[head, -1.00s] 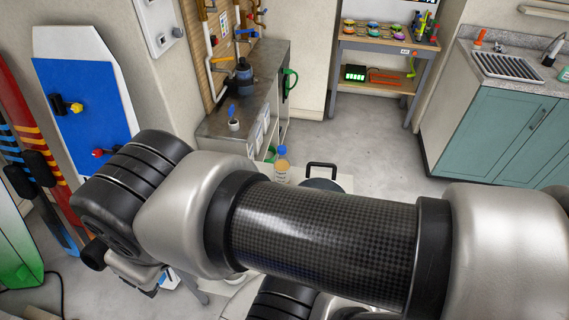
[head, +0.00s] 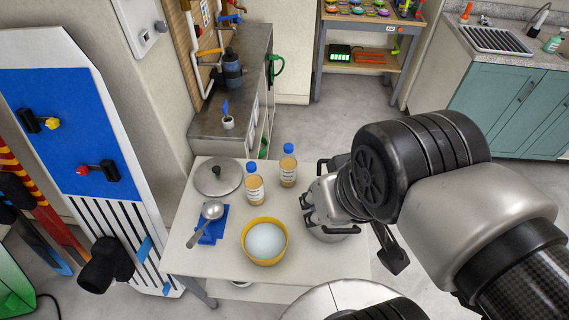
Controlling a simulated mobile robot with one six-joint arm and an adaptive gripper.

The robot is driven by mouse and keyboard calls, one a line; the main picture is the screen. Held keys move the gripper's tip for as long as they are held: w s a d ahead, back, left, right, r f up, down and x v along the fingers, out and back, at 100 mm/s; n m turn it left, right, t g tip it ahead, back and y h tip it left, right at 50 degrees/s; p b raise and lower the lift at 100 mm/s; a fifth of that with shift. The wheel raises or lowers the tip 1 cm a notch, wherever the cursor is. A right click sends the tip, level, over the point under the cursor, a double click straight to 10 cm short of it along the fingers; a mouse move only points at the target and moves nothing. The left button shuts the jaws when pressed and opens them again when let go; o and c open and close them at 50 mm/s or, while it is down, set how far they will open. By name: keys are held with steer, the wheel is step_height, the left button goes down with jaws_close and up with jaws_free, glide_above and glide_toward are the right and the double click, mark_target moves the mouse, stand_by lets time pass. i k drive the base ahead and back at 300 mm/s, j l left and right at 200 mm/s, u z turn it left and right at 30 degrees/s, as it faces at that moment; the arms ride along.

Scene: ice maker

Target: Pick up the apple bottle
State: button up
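Two bottles with blue caps and tan contents stand upright on the white table. One bottle (head: 255,189) is nearer the front left, the other bottle (head: 288,170) is behind it to the right. Their labels are too small to read, so I cannot tell which is the apple bottle. My gripper (head: 308,212) is to the right of both bottles, over or beside a metal pot (head: 333,237). It appears apart from the bottles. Its fingers are small and partly mixed with the dark pot handles, so their opening is unclear.
On the white table (head: 206,271) are a yellow bowl (head: 247,252) with pale contents, a ladle (head: 212,210) on a blue rest (head: 217,232) and a round metal lid (head: 218,176). A metal-topped counter (head: 205,124) stands behind. The table's front-left area is clear.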

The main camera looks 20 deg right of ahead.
mark_target(288, 161)
steer(key=z, duration=0.15)
steer(key=k+l, duration=0.1)
steer(key=l, duration=0.3)
steer(key=k+l+u, duration=0.1)
steer(key=l, duration=0.3)
steer(key=k+l+u, duration=0.1)
steer(key=l, duration=0.3)
steer(key=k+l, duration=0.15)
steer(key=l, duration=0.25)
steer(key=k+l+u, duration=0.1)
steer(key=l, duration=0.3)
steer(key=i+l+u, duration=0.45)
steer(key=i+l, duration=0.85)
steer(key=i+j, duration=0.2)
steer(key=i, duration=0.2)
